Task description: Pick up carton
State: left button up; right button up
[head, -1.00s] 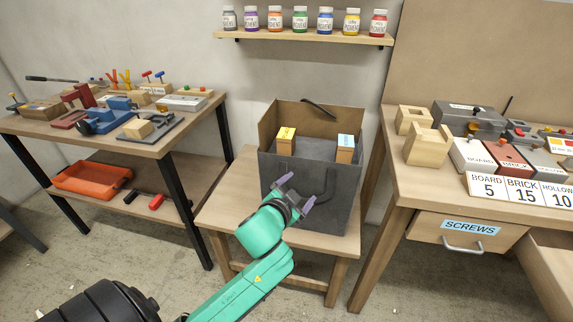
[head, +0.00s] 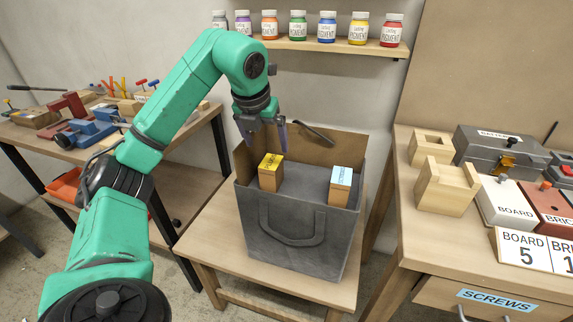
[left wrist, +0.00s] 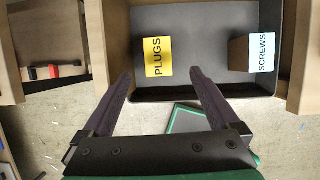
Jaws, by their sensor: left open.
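Two small cartons stand inside a grey bag (head: 300,250) on a low wooden table. The carton with the yellow PLUGS label (head: 270,172) is on the left, and the carton with the light blue SCREWS label (head: 341,185) is on the right. The left wrist view also shows the PLUGS carton (left wrist: 153,57) and the SCREWS carton (left wrist: 252,54) from above. My left gripper (head: 265,146) is open and empty, pointing down above the bag's back left part, near the PLUGS carton. Its fingers (left wrist: 160,88) are apart, with no carton between them. My right gripper is not in view.
The bag's upright walls and dark handle (head: 315,132) surround the cartons. A shelf with pigment jars (head: 298,26) is on the wall behind. A workbench (head: 400,215) with wooden blocks and boxes stands right. A tool table (head: 90,150) stands left, behind my arm.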

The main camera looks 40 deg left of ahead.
aim_at(269, 165)
pick_arm(q)
jog(key=f, duration=0.5)
jog(key=shift+s+a, duration=0.25)
jog(key=shift+a, duration=0.05)
jog(key=w+f, duration=0.2)
jog(key=shift+a+f, duration=0.2)
jog(key=shift+f, duration=0.1)
jog(key=x, duration=0.4)
jog(key=shift+w+a+f, duration=0.1)
jog(key=shift+w+f, duration=0.05)
jog(key=shift+f, duration=0.2)
jog(key=c, duration=0.5)
grip_shut()
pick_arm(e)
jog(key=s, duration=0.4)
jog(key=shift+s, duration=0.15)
